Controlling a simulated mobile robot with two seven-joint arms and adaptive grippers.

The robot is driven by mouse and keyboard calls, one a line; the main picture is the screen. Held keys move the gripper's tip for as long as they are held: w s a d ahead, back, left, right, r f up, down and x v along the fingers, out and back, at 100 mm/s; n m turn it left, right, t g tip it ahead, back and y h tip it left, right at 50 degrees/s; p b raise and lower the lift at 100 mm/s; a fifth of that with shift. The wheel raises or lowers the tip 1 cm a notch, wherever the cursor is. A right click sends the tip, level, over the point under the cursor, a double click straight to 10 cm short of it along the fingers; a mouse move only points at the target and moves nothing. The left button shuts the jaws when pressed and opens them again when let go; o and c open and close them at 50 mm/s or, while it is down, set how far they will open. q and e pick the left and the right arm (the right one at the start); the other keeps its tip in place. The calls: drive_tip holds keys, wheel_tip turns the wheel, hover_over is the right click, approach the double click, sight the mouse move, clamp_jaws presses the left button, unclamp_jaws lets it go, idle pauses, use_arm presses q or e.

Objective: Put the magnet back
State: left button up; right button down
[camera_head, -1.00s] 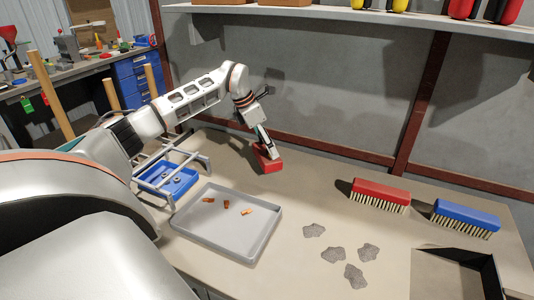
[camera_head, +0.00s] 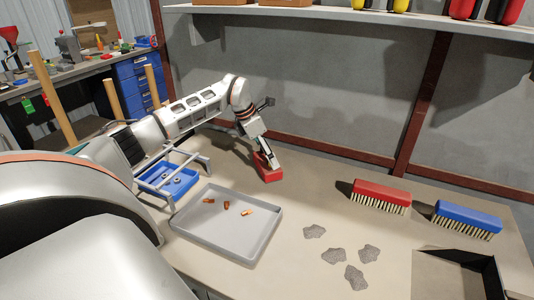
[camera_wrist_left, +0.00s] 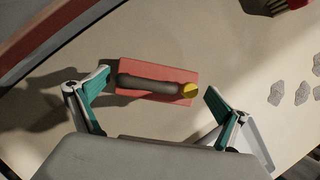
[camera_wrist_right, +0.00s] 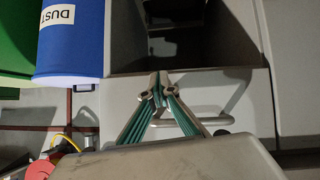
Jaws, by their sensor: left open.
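The magnet, a red block (camera_head: 270,174) with a dark handle and a yellow knob, lies on the bench at the back, near the wall. In the left wrist view the magnet (camera_wrist_left: 158,69) sits between and just beyond the fingertips. My left gripper (camera_wrist_left: 157,80) is open, with one finger on each side of it and visible gaps; it also shows above the magnet in the head view (camera_head: 261,150). My right gripper (camera_wrist_right: 156,76) is shut and empty, away from the magnet, in front of a grey cabinet with a handle.
A grey tray (camera_head: 216,243) with copper pieces and a blue bin (camera_head: 187,184) with small metal parts stand left. Several grey flakes (camera_head: 355,277) lie at front. A red brush (camera_head: 381,191) and a blue brush (camera_head: 467,215) stand right. A square opening (camera_head: 459,278) is at front right.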

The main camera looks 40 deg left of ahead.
use_arm(q)
drive_tip(key=shift+r, duration=0.15)
drive_tip(key=p+v, duration=0.1)
drive_tip(key=v, duration=1.1)
drive_tip(key=shift+s, duration=0.1)
